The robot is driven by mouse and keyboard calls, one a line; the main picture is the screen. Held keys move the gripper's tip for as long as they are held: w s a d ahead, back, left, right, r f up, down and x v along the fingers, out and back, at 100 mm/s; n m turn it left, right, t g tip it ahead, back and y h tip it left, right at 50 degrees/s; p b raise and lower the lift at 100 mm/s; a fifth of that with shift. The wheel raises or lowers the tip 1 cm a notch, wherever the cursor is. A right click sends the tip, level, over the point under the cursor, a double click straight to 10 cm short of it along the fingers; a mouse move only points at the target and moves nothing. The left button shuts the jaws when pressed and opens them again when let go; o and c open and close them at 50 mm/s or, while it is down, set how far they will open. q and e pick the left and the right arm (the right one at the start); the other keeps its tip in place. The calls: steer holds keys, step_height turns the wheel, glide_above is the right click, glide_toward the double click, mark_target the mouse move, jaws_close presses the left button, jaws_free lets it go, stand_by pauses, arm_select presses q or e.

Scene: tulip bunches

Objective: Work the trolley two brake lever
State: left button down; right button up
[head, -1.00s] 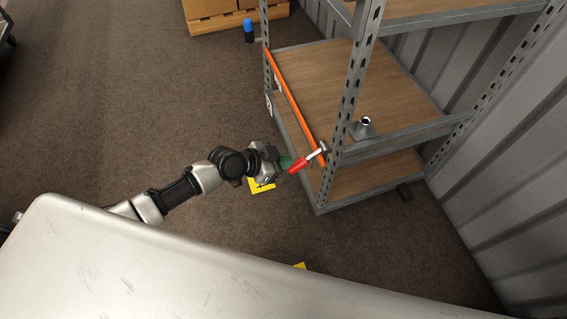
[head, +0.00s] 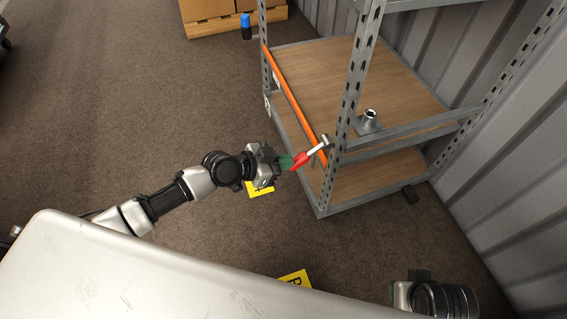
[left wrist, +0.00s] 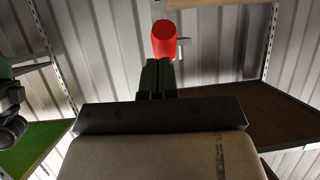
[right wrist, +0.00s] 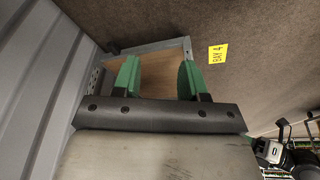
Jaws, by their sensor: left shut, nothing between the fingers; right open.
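A lever with a red grip (head: 301,160) and a pale metal shaft shows at the near corner post of a metal-framed trolley (head: 344,120) in the head view. The red grip end also shows in the left wrist view (left wrist: 164,40), just beyond the fingers. My left gripper (head: 285,162) is shut with its green fingertips at the red grip's outer end, not around it. Whether they touch it I cannot tell. My right gripper (right wrist: 159,80) is open and empty in the right wrist view, its fingers overlapping a wooden shelf behind; only part of that arm shows in the head view.
An orange bar (head: 292,103) runs along the trolley's side. A metal socket (head: 369,120) stands on its wooden shelf. Yellow floor signs (head: 296,278) lie on the brown carpet. A corrugated wall (head: 500,170) bounds the right.

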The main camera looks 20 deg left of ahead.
steer(key=shift+b+v, duration=0.3)
steer(key=shift+v, duration=1.3)
steer(key=shift+s, duration=0.1)
